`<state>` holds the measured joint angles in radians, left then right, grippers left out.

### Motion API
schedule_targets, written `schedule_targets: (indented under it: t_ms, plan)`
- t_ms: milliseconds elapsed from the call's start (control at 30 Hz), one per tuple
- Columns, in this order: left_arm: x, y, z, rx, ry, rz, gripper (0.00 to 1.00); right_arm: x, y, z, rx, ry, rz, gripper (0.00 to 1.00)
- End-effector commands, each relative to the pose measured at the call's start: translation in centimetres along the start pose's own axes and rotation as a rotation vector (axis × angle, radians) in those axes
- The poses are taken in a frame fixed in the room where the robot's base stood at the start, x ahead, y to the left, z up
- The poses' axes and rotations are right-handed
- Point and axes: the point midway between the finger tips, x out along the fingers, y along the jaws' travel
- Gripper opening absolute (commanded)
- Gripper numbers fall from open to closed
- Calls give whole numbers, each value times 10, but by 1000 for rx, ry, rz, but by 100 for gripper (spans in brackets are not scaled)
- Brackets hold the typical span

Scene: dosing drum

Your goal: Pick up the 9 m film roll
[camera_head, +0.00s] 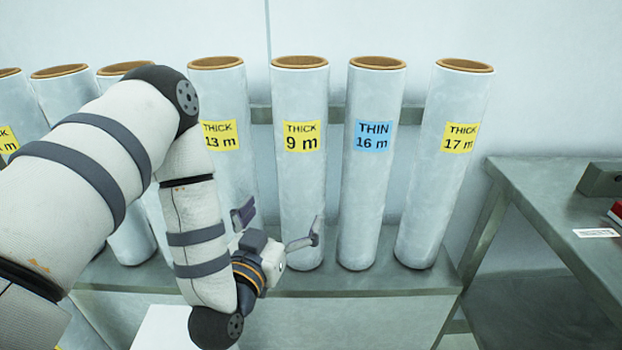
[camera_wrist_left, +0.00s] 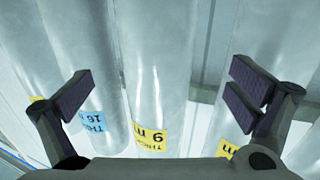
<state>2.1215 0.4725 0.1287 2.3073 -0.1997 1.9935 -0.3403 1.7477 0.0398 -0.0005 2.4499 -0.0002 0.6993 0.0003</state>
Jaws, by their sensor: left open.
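The 9 m film roll (camera_head: 302,190) stands upright on a grey shelf, wrapped in pale film with a brown core on top. Its yellow label reads "THICK 9 m". In the left wrist view the 9 m roll (camera_wrist_left: 158,75) runs between my fingers, its label upside down. My left gripper (camera_head: 279,223) is open and empty in front of the roll's lower part. One finger shows left of the roll, the other overlaps its lower right side. I see no clear contact. My right gripper is not in view.
The thick 13 m roll (camera_head: 222,110) stands close on the left, the thin 16 m roll (camera_head: 372,200) and thick 17 m roll (camera_head: 446,190) on the right. More rolls stand behind my left arm. A grey table (camera_head: 540,200) is at right. The shelf's front edge (camera_head: 370,283) is clear.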

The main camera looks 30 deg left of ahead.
Motion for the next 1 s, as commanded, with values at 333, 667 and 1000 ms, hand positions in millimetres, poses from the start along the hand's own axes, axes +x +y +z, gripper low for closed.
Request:
schedule_targets:
  t_ms: [333,667,1000]
  plan:
    - [54,2,-1,-2,5,-2,100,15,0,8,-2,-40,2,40]
    - [93,4,0,-3,2,0,100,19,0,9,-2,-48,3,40]
    - [92,4,0,-3,2,0,52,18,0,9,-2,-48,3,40]
